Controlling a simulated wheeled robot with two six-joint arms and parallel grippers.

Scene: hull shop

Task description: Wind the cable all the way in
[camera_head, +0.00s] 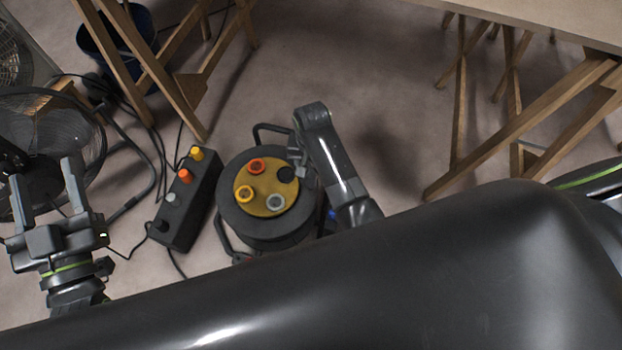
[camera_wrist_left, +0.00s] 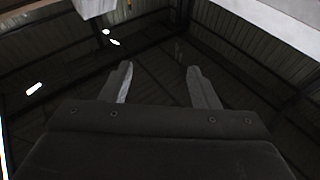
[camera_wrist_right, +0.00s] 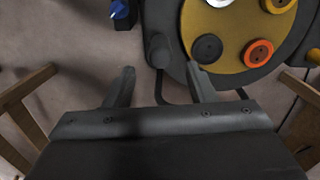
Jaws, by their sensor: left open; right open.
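The cable reel (camera_head: 228,210) is a dark round drum with a yellow face carrying orange, yellow, grey and black round parts. It stands on the floor in the middle of the head view and shows at the top of the right wrist view (camera_wrist_right: 178,62). A dark knob (camera_wrist_right: 158,48) stands at its rim, roughly between and beyond my right fingertips. My right gripper (camera_wrist_right: 160,70) is open and empty at the reel's edge; my arm partly hides it in the head view. My left gripper (camera_head: 46,170) is open and empty, well left of the reel. The cable's wound part is hidden.
A dark box (camera_head: 185,212) with yellow, orange and grey knobs lies just left of the reel. Thin black cables (camera_head: 150,185) run over the floor. A fan (camera_head: 60,130) stands behind my left gripper. Wooden trestles (camera_head: 460,100) stand behind; floor between them is clear.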

